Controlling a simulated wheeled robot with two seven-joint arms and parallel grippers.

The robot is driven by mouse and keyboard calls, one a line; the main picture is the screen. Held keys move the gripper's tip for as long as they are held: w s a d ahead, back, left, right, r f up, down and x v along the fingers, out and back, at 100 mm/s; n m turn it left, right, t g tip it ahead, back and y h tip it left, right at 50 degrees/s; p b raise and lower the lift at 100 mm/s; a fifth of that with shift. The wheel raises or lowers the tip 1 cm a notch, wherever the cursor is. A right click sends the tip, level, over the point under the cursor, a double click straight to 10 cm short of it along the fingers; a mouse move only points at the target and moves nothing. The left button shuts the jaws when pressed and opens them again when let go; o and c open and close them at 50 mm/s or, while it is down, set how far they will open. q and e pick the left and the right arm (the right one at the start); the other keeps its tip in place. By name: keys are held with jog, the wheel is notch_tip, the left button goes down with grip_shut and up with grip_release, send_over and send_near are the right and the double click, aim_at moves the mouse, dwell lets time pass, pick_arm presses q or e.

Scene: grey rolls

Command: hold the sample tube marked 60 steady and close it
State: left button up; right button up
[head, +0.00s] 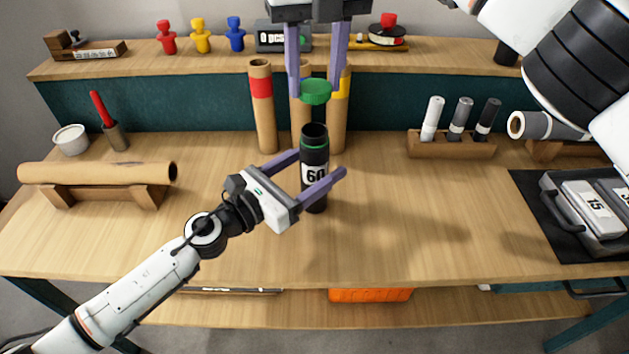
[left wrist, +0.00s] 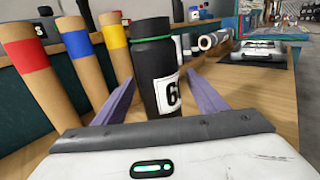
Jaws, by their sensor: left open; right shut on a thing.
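The sample tube marked 60 (head: 315,151) is black with a green ring near its open top and a white label. It stands upright on the workbench (head: 400,220). It also shows in the left wrist view (left wrist: 152,75). My left gripper (head: 317,172) is open, with one finger on each side of the tube; I cannot tell whether either touches it. My right gripper (head: 316,88) is shut on a green cap (head: 316,93) and holds it above the tube's mouth, apart from it.
Cardboard tubes with red (head: 262,88), blue and yellow bands stand close behind. A rack (head: 452,144) with several markers is at the right, near a case (head: 590,208) marked 15. A brown roll (head: 97,173) lies on a stand at the left. The front middle is clear.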

pick_arm(q)
jog(key=c, duration=1.6)
pick_arm(e)
jog(key=shift+f, duration=2.5)
jog(key=shift+f, duration=0.85)
pick_arm(q)
grip_shut()
pick_arm(e)
jog(key=shift+f, duration=0.6)
